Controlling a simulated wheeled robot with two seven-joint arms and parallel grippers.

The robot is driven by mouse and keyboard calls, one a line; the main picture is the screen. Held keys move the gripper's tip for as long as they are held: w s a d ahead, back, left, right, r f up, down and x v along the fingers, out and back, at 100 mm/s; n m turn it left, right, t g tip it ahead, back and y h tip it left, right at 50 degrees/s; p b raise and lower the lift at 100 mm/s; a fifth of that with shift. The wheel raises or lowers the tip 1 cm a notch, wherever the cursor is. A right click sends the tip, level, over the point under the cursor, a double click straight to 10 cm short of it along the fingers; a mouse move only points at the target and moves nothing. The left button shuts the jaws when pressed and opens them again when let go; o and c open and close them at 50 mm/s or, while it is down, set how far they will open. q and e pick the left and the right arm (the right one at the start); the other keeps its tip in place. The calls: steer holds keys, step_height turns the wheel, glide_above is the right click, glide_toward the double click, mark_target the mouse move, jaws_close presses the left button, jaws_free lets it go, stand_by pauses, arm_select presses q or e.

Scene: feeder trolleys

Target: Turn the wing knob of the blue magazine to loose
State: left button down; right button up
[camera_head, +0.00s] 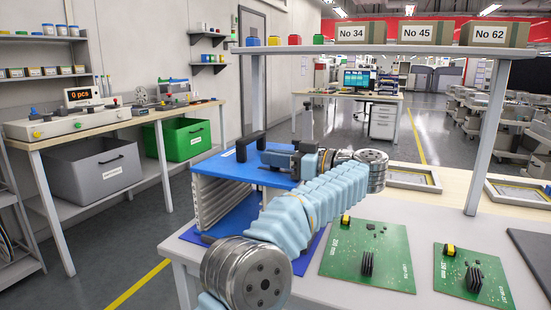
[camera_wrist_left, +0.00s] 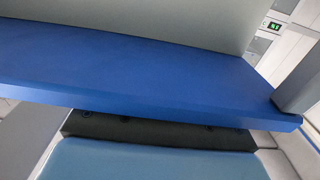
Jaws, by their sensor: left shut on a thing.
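The blue magazine (camera_head: 272,178) stands on the near table, with a blue top plate and pale ribbed side walls. Its blue plate also fills much of the left wrist view (camera_wrist_left: 130,75). My left arm reaches across in front of it. My right gripper is not in view.
Green circuit boards (camera_head: 368,254) lie on the table right of the magazine. A shelf (camera_head: 390,49) with numbered boxes crosses above the table. A side bench (camera_head: 100,132) stands at the left, with a grey bin (camera_head: 92,176) and a green bin (camera_head: 178,140) below.

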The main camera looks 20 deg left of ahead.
arm_select(q)
steer(key=shift+r, duration=0.1)
stand_by(0.4)
steer(key=c, duration=1.2)
jaws_free()
steer(key=shift+a, duration=0.1)
